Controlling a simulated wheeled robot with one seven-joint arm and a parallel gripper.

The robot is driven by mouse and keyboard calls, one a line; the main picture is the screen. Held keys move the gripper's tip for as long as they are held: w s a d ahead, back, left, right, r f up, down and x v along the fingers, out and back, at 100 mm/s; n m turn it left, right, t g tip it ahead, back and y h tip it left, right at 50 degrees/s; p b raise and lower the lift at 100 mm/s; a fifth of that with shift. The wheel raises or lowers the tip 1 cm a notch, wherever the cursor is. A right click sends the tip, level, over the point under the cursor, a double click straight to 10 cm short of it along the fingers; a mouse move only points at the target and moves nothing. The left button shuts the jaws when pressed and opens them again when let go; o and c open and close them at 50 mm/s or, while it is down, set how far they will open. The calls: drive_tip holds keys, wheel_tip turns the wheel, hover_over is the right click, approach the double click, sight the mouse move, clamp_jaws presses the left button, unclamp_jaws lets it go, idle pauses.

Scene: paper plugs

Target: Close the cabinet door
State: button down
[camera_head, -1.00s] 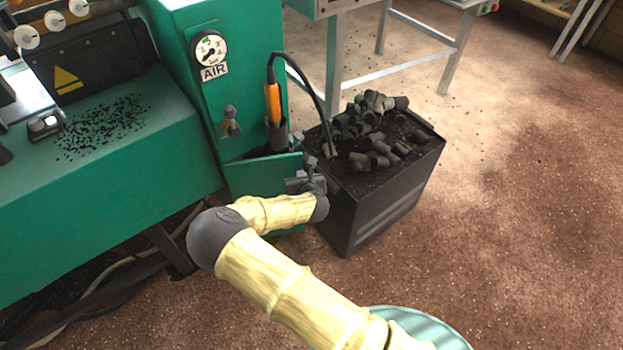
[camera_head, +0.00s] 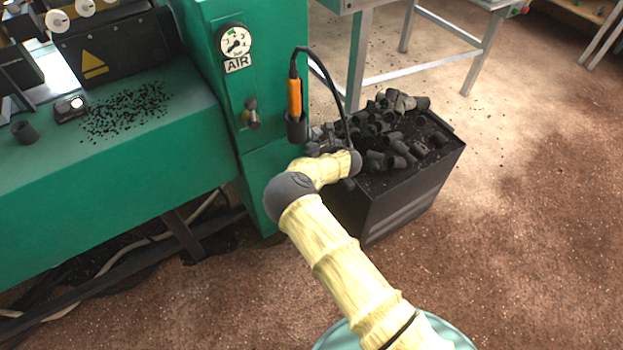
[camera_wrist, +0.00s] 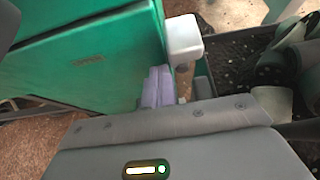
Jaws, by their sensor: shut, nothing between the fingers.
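The green cabinet door (camera_head: 262,185) is on the lower front of the green machine in the head view. It looks flush or nearly flush with the cabinet; my arm covers its right side, so a small gap there cannot be ruled out. In the wrist view the green door panel (camera_wrist: 95,65) fills the upper left, with a small dark mark on its face. My gripper (camera_wrist: 157,88) is shut and empty, close beside the panel's right edge. Whether it touches the panel I cannot tell. In the head view the gripper is mostly hidden around my wrist.
A dark bin (camera_head: 410,190) heaped with black plugs stands right beside the cabinet, close to my wrist. An orange tool (camera_head: 294,98) with a black cable hangs above. An AIR gauge (camera_head: 235,41) is on the machine. Brown floor at the right is open.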

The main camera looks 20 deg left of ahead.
drive_tip(key=shift+w+a+r, duration=0.2)
drive_tip(key=shift+a+r, duration=0.05)
drive_tip(key=shift+r, duration=0.15)
drive_tip(key=s+d+f+p+v, duration=0.1)
drive_tip(key=p+v, duration=0.3)
drive_tip(key=v, duration=0.9)
drive_tip(key=shift+d+f, duration=0.25)
drive_tip(key=shift+f, duration=0.45)
drive_tip(key=shift+d, duration=0.15)
